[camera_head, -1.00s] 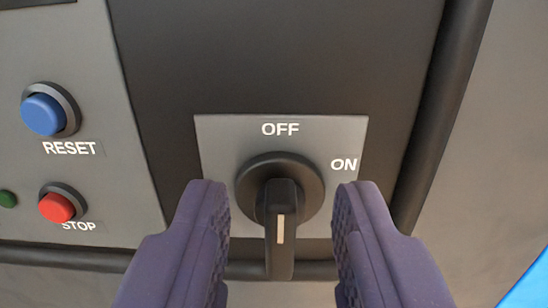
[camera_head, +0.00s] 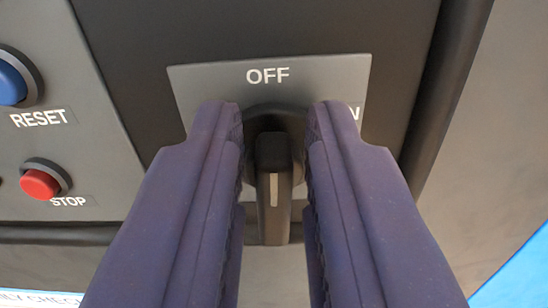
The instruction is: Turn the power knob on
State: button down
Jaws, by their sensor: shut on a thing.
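The black power knob (camera_head: 273,215) is in the middle of the camera view, on a grey plate (camera_head: 200,85) fixed to a dark panel. Its bar-shaped handle carries a pale line and lies about vertical in the picture, below the OFF label (camera_head: 267,75). The ON label (camera_head: 356,113) to the right is mostly hidden behind the right finger. My gripper (camera_head: 275,112) has its purple fingers on both sides of the handle and is shut on it. The fingers hide the sides of the knob's round base.
To the left are a blue RESET button (camera_head: 10,82) and a red STOP button (camera_head: 40,184). A dark vertical bar (camera_head: 450,80) runs right of the plate. A dark horizontal bar (camera_head: 60,233) runs below the buttons.

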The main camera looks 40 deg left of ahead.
jog(key=m+p, duration=0.1)
jog(key=m, duration=0.1)
jog(key=m+p, duration=0.1)
jog(key=p, duration=0.1)
jog(key=shift+w+d+m, duration=0.2)
jog(key=shift+d+m, duration=0.15)
jog(key=shift+m, duration=0.05)
jog(key=shift+w+d+f+m+p, duration=0.25)
jog(key=shift+m+p, duration=0.7)
jog(key=shift+m, duration=1.3)
jog(key=shift+s+f+m+p, duration=0.1)
jog(key=shift+f+m+p, duration=0.3)
jog(key=shift+m+p, duration=1.2)
jog(key=shift+w+d+f+m+p, duration=0.15)
jog(key=shift+f+m+p, duration=0.2)
jog(key=shift+m, duration=2.5)
jog(key=c, duration=1.2)
grip_release()
jog(key=shift+s, duration=0.1)
